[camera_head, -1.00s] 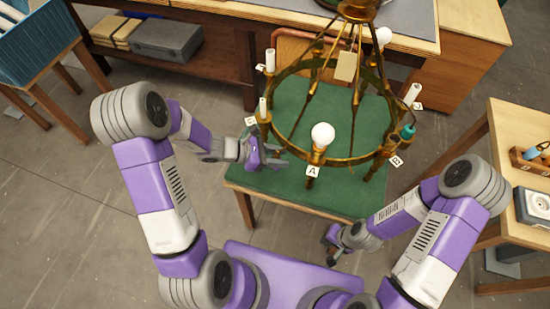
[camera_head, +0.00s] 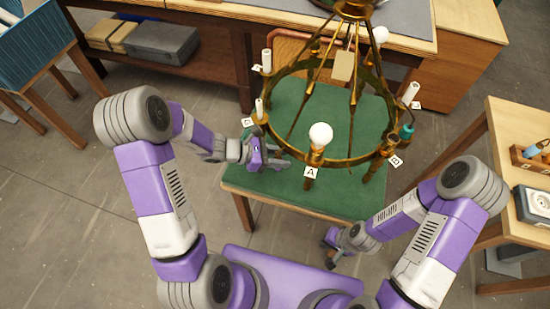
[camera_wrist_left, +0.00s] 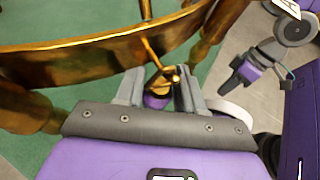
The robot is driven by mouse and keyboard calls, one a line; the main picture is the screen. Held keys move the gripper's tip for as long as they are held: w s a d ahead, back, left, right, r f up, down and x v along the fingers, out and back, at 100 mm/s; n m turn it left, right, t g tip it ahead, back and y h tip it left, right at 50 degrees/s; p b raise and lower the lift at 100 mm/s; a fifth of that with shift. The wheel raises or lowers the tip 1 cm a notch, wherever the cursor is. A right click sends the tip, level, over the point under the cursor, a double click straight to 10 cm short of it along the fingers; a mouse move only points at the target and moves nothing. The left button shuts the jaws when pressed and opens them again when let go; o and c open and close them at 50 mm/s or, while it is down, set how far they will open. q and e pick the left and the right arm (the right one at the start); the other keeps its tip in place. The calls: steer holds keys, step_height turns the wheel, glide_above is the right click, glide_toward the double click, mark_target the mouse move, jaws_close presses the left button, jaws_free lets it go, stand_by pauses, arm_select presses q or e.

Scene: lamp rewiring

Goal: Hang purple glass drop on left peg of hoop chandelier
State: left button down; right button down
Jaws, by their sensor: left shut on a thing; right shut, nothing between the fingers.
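The brass hoop chandelier (camera_head: 345,162) stands over the green table. Its rim (camera_wrist_left: 90,55) crosses the left wrist view just beyond my left gripper. My left gripper (camera_head: 280,164) is beside the hoop's near left side, between labels C and A. In the left wrist view its fingers (camera_wrist_left: 157,92) are shut on the purple glass drop (camera_wrist_left: 156,101), which is mostly hidden between them. A small brass peg or hook (camera_wrist_left: 165,76) shows right above the drop; I cannot tell whether the drop hangs on it. My right gripper (camera_head: 331,257) is shut and empty, low beside the table's front edge.
The green table (camera_head: 270,202) has free room at front left. A white bulb (camera_head: 320,135) stands at label A, a teal socket (camera_head: 406,132) near B and a candle tube (camera_head: 259,109) near C. A wooden side table (camera_head: 503,180) is at right.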

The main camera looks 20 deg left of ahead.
arm_select(q)
steer(key=shift+w+d+r, duration=0.15)
steer(key=shift+w+d, duration=0.2)
steer(key=c, duration=1)
jaws_free()
steer(key=shift+s, duration=0.1)
steer(key=shift+o, duration=1.4)
steer(key=shift+a, duration=0.1)
steer(key=shift+o, duration=0.2)
steer(key=shift+a+r, duration=0.3)
steer(key=shift+o, duration=0.4)
steer(key=p+v, duration=0.2)
steer(key=v, duration=0.5)
steer(key=shift+s+a+f, duration=0.2)
steer(key=shift+s, duration=0.05)
steer(key=shift+f, duration=0.1)
